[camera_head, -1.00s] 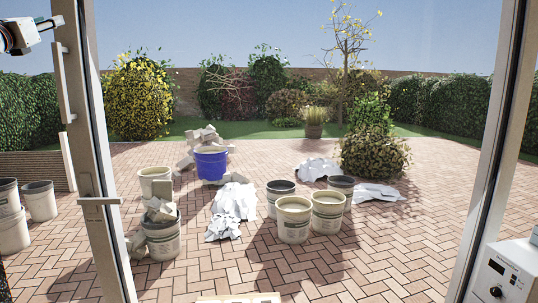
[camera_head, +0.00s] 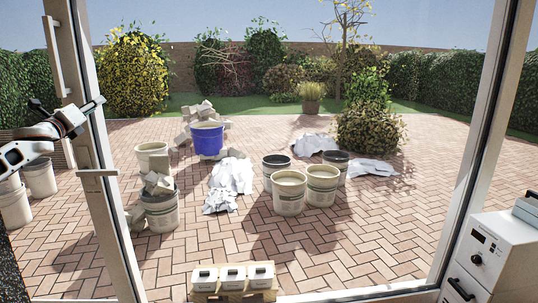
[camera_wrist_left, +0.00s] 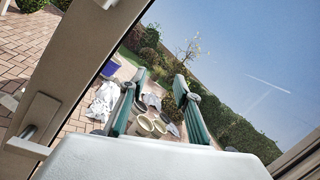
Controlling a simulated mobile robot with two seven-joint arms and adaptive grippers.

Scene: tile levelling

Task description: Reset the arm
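My left arm comes in at the left edge of the head view, in front of the door frame, with its left gripper (camera_head: 98,102) at the far end, small and partly dark. The left wrist view shows the same left gripper (camera_wrist_left: 160,77) with its two teal fingers spread apart and nothing between them. Past the fingers are the door frame, the patio and sky. My right gripper is not in view.
A door frame (camera_head: 100,210) stands close to my left arm. A wooden holder with white boxes (camera_head: 233,277) is at the bottom middle. A white machine with a knob (camera_head: 490,258) is at the lower right. Several buckets, a blue one (camera_head: 207,140) among them, stand on the brick patio outside.

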